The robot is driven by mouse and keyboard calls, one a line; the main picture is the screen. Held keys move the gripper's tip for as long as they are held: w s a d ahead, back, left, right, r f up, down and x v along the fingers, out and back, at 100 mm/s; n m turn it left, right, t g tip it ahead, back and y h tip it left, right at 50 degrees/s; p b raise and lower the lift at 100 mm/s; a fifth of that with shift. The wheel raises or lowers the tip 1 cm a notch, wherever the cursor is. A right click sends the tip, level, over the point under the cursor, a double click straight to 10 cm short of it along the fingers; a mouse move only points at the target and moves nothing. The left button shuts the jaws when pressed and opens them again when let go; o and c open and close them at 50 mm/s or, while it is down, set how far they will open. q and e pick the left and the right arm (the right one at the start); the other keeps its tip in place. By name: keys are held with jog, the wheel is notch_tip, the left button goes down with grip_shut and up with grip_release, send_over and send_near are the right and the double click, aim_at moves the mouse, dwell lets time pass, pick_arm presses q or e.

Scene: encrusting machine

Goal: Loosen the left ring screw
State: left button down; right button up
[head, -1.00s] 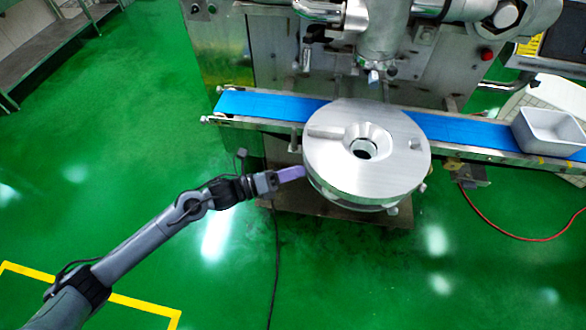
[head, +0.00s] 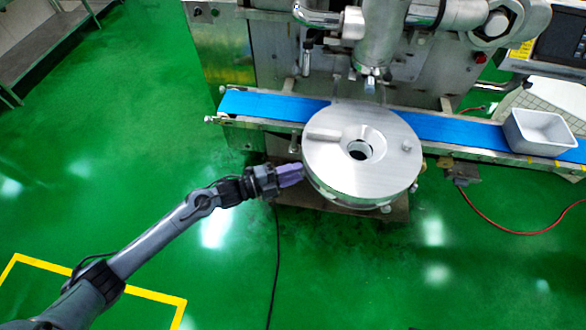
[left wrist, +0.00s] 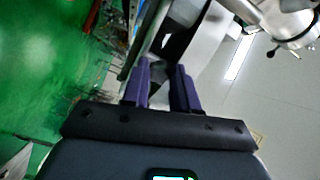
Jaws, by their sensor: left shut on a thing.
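The round silver ring assembly (head: 345,178) sits in front of the machine, over the blue conveyor, with a hole in its middle. My left gripper (head: 300,174) has purple fingers and reaches the left edge of this disc. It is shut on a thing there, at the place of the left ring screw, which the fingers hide. In the left wrist view the purple fingers (left wrist: 158,88) stand a little apart, pointing at grey metal parts. What lies between their tips is not clear. A small knob (head: 386,209) shows at the disc's lower front rim. My right gripper is not in view.
The blue conveyor (head: 262,106) runs behind the disc. A white tray (head: 540,133) stands on its right end. A metal nozzle (head: 370,85) hangs above, behind the disc.

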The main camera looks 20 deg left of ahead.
pick_arm(q)
jog(key=shift+s+d+f+n+p, duration=0.1)
jog(key=shift+n+p, duration=2.15)
jog(key=shift+n, duration=2.25)
jog(key=shift+s+d+f+n+p, duration=0.1)
jog(key=shift+n+p, duration=2.1)
jog(key=shift+n, duration=2.3)
jog(key=c, duration=0.9)
grip_release()
jog(key=shift+o, duration=0.2)
jog(key=v, duration=1.1)
